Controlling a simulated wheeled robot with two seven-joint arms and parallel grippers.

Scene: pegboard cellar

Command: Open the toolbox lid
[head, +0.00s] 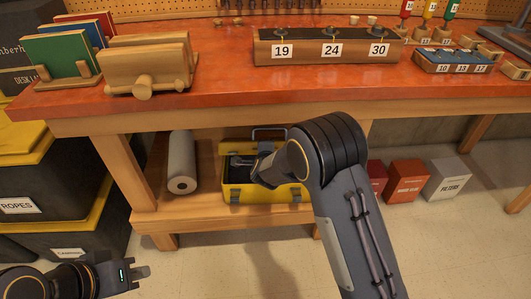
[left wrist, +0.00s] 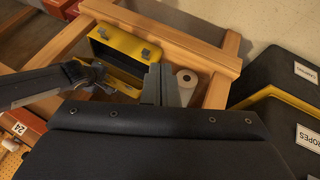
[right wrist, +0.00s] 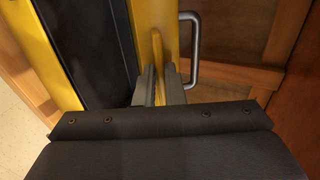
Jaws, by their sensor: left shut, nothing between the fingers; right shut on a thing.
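The yellow toolbox (head: 265,195) stands on the low shelf under the workbench, with two latches on its front. Its dark inside (left wrist: 112,58) shows in the left wrist view, so the lid is raised from the front. The lid's yellow edge (right wrist: 171,25) and grey handle (right wrist: 193,50) show in the right wrist view. My right gripper (right wrist: 160,78) is shut on a yellow part of the lid beside the handle. My right forearm hides part of the toolbox in the head view. My left gripper (head: 143,271) is shut and empty at lower left, away from the toolbox.
A grey roll (head: 181,162) lies on the shelf left of the toolbox. The bench top (head: 215,75) overhangs the shelf. Black-and-yellow bins (head: 40,180) stand at left, and small boxes (head: 447,180) stand on the floor at right. The floor in front is open.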

